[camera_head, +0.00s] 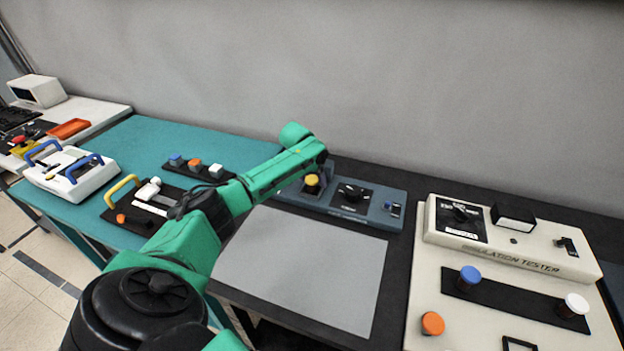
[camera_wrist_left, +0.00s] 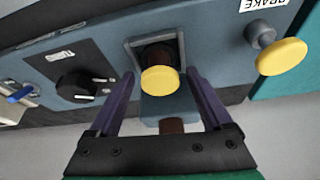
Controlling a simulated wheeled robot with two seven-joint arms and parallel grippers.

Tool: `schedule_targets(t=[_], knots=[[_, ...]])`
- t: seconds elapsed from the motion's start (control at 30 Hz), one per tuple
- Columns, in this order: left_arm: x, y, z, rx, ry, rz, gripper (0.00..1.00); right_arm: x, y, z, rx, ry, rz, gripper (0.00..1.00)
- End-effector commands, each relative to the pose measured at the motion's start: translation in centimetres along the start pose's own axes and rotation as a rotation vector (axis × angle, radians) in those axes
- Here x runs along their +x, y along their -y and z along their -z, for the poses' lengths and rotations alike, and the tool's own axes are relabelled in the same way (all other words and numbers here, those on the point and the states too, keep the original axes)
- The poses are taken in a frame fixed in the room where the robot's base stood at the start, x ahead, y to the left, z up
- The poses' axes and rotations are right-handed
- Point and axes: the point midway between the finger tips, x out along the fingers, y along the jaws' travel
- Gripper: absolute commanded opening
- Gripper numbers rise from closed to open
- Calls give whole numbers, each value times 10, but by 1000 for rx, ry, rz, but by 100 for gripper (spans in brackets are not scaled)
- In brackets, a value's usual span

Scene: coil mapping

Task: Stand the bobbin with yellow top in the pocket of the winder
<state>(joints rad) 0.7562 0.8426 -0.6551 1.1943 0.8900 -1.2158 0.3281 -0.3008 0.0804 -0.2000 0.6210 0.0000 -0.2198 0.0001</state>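The blue-grey winder (camera_head: 375,209) stands on the dark bench, and its panel also shows in the left wrist view (camera_wrist_left: 105,55). The bobbin with yellow top (camera_wrist_left: 160,80) is upright, its dark body within the square-rimmed pocket (camera_wrist_left: 133,46); whether it is fully seated I cannot tell. Its yellow top also shows in the head view (camera_head: 312,181). My left gripper (camera_wrist_left: 160,76) is open, with one purple finger on each side of the yellow top and gaps between. In the head view my left arm hides part of the winder. My right gripper is not in view.
A yellow brake knob (camera_wrist_left: 282,57) sits beside the pocket, and a black dial (camera_wrist_left: 80,85) is on its other side. A grey mat (camera_head: 300,265) lies clear before the winder. The insulation tester (camera_head: 520,255) stands at right, with blue (camera_head: 469,275), white (camera_head: 576,304) and orange (camera_head: 432,323) tops.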

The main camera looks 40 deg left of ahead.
Motion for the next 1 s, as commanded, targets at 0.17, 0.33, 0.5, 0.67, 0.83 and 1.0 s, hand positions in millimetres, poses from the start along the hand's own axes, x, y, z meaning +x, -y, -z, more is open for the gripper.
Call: schedule_targets(t=[0.17, 0.33, 0.5, 0.67, 0.83, 1.0], knots=[[0, 0, 0, 0, 0, 0, 82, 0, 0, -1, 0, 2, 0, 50], [-8, 0, 0, 1, 0, 0, 82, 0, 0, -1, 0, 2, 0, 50], [-41, 1, 0, 2, -3, 1, 82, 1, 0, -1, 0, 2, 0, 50], [-84, 1, 0, 1, -4, 1, 82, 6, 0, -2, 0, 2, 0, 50], [-114, 0, 0, -1, -1, -1, 82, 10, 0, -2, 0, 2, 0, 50], [-121, 0, 0, 0, 1, 0, 82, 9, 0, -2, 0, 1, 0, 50]])
